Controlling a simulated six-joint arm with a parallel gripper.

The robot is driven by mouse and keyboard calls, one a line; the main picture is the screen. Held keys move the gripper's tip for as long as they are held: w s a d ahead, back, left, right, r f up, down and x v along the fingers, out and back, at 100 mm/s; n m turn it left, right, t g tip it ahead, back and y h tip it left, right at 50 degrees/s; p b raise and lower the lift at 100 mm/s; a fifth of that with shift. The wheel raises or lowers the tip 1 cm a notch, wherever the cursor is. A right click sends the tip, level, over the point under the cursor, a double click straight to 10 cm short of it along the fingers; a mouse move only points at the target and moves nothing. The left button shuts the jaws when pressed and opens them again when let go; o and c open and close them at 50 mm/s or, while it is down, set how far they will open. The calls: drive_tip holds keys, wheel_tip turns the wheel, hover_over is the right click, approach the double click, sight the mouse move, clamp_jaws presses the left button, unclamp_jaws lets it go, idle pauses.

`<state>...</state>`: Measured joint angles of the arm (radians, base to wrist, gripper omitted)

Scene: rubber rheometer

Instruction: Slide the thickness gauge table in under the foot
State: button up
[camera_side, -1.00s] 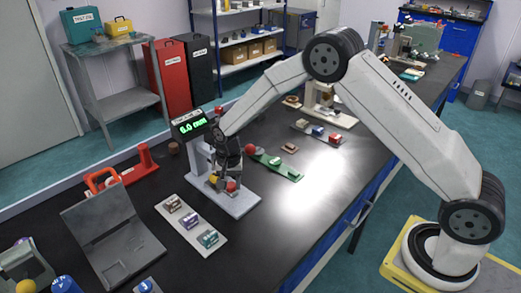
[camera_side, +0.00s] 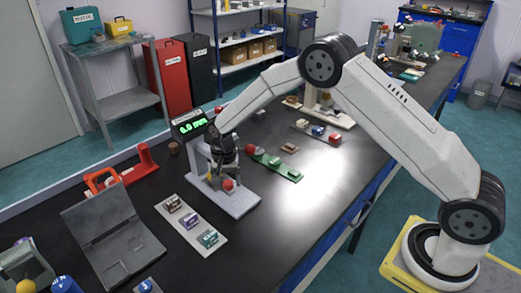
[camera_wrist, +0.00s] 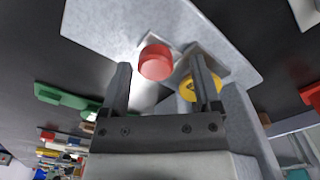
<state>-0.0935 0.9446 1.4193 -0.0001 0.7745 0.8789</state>
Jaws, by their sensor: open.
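The thickness gauge has a pale grey base plate (camera_side: 236,205), a column and a display (camera_side: 189,125) reading 6.0 mm in green. A red knob (camera_side: 228,184) sits above the plate on what looks like the small sliding table, mostly hidden. The red knob (camera_wrist: 155,62) shows clearly in the wrist view, beside a yellow round part (camera_wrist: 190,88) nearer the column. My gripper (camera_side: 222,178) is over the plate. In the wrist view my gripper (camera_wrist: 160,65) is open, its fingers apart on either side of the red knob. The foot cannot be made out.
A pale tray (camera_side: 190,226) with several labelled blocks lies in front of the gauge. A green strip (camera_side: 276,163) with a red knob lies to the right. A grey hinged case (camera_side: 112,240) and a red tool (camera_side: 103,179) stand left. Bare black table lies front right.

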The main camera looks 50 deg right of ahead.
drive_tip(key=shift+r, duration=0.1)
drive_tip(key=shift+r, duration=3.8)
drive_tip(key=shift+s+d+r, duration=0.2)
drive_tip(key=shift+s+r, duration=0.1)
drive_tip(key=shift+s, duration=0.2)
drive_tip(key=s+d+r+n+t, duration=0.1)
drive_tip(key=s+n, duration=0.3)
drive_tip(key=s, duration=0.8)
drive_tip(key=s+d+r+n+t, duration=0.1)
drive_tip(key=s+d+n, duration=0.2)
drive_tip(key=s, duration=0.9)
drive_tip(key=shift+d+r+n+t, duration=0.3)
drive_tip(key=shift+r+n, duration=0.1)
drive_tip(key=shift+n, duration=0.6)
